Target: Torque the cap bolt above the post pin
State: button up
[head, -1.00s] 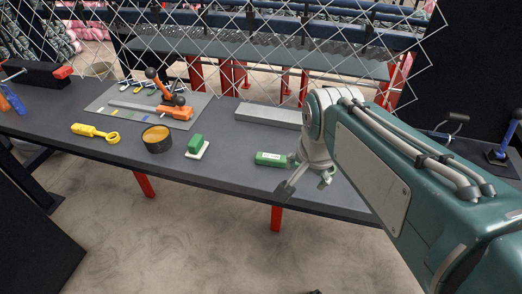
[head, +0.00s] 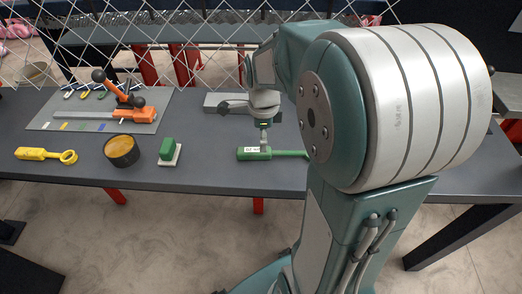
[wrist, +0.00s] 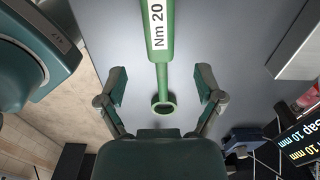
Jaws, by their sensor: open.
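A green wrench (head: 255,154) lies on the dark bench near its front edge, handle to the left. In the wrist view the green wrench (wrist: 156,60) bears a white label reading "Nm 20", and its ring end sits between my fingers. My gripper (wrist: 162,90) is open, with a finger on each side of the wrench and a gap to both. In the head view my gripper (head: 265,138) points down over the wrench, and my arm hides its right end. I cannot make out the cap bolt or the post pin.
Left on the bench are a yellow wrench (head: 40,154), a round dark tin (head: 122,151), a green block (head: 167,148) on a white pad and a grey board (head: 70,114) with an orange clamp (head: 133,114). A grey bar (head: 218,102) lies behind my gripper. Wire mesh (head: 150,25) hangs behind.

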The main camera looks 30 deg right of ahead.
aim_at(280, 153)
notch_tip(280, 153, down, 6)
jog(key=shift+a+r, duration=0.1)
grip_shut()
dwell(0.4)
